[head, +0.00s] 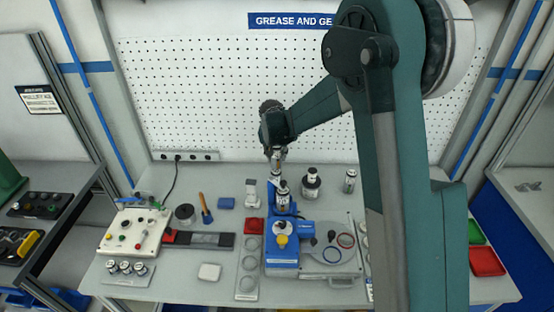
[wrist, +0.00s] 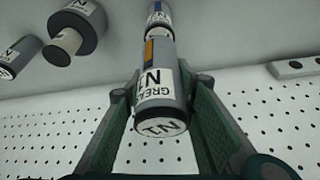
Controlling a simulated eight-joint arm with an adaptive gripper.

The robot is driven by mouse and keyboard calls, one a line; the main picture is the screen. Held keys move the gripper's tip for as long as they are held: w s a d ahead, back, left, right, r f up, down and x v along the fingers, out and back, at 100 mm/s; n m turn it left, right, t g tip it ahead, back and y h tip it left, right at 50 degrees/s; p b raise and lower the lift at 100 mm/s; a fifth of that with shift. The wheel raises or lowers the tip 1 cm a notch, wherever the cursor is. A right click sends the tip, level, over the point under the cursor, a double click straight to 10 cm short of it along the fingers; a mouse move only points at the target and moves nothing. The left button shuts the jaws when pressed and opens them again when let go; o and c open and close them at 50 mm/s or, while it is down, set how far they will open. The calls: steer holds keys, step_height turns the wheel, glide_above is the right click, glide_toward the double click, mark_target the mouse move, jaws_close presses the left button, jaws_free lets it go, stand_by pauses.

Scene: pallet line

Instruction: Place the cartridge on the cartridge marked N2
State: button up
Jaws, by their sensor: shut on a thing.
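My gripper (wrist: 162,95) is shut on a grey cartridge (wrist: 155,80) with a white label, an orange patch and a dark end cap. Its end face carries a marking that may read N1. Another grey cartridge with a dark rim (wrist: 159,18) lies in line beyond its far end, partly cut off by the frame; I cannot tell whether the two touch or read its number. In the head view, the held cartridge (head: 282,188) hangs upright over the back of the blue machine (head: 282,258). The fingers are small and partly hidden there.
A control box (head: 133,230), a dark strip (head: 200,241) and red and green trays (head: 487,261) are farther out.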

mark_target(276, 147)
steer(key=shift+f, duration=1)
steer(key=shift+f, duration=0.2)
steer(key=o, duration=1)
steer(key=shift+r, duration=0.25)
steer(key=shift+v, duration=5.95)
steer(key=shift+r, duration=0.1)
